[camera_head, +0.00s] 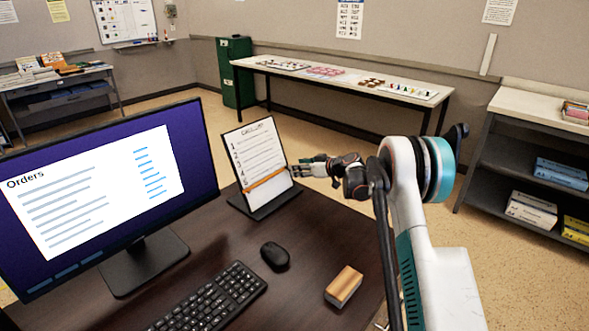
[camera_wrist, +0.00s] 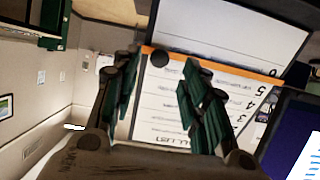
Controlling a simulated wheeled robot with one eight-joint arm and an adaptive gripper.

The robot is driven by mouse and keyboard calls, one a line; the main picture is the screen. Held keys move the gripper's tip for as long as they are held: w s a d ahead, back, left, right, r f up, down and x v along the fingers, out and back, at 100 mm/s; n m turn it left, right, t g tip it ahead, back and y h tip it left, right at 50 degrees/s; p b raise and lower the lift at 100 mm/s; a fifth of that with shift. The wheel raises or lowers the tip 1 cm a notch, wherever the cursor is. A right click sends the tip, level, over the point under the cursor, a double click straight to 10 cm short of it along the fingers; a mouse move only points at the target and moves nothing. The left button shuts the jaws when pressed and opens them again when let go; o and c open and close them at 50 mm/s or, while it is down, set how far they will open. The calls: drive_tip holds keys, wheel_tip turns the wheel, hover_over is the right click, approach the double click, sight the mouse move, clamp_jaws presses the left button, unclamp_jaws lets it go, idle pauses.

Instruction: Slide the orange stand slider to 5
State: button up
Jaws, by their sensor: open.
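The checklist stand (camera_head: 255,150) is a tilted white board with numbered lines on a dark base on the desk. An orange slider bar (camera_head: 265,180) crosses its lower part. In the wrist view the board (camera_wrist: 170,102) appears upside down, and the orange slider (camera_wrist: 232,69) lies between the numbers 5 and 6, on the far side of 5 from 4. A round dark knob (camera_wrist: 160,59) sits at one end of the bar. My gripper (camera_head: 303,169) is at the board's right edge. Its open fingers (camera_wrist: 164,68) are either side of the knob; contact cannot be told.
A monitor (camera_head: 110,180) stands left of the stand. A mouse (camera_head: 275,256), keyboard (camera_head: 210,300) and wood-coloured block (camera_head: 344,287) lie on the desk (camera_head: 300,240) in front. A long table (camera_head: 340,82) stands behind, across open floor.

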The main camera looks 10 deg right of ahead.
drive_tip(key=v, duration=0.8)
drive_tip(key=s+a+r+m+g+h, duration=0.1)
drive_tip(key=s+a+r+m+h, duration=0.1)
drive_tip(key=s+a+r, duration=0.55)
drive_tip(key=s+a+r+m+g+h, duration=0.1)
drive_tip(key=s+a+r+g, duration=0.1)
drive_tip(key=s+r, duration=1)
drive_tip(key=s+f+m+h, duration=0.1)
drive_tip(key=s+f, duration=0.1)
drive_tip(key=s, duration=0.9)
drive_tip(key=s+f+m+h, duration=0.1)
drive_tip(key=s+f+h, duration=0.1)
drive_tip(key=s, duration=0.9)
drive_tip(key=s+f+m+h, duration=0.1)
drive_tip(key=s+f+m, duration=0.1)
drive_tip(key=s, duration=1)
drive_tip(key=shift+d+f+g+h, duration=0.3)
drive_tip(key=shift+f+h, duration=0.1)
drive_tip(key=shift+f, duration=0.45)
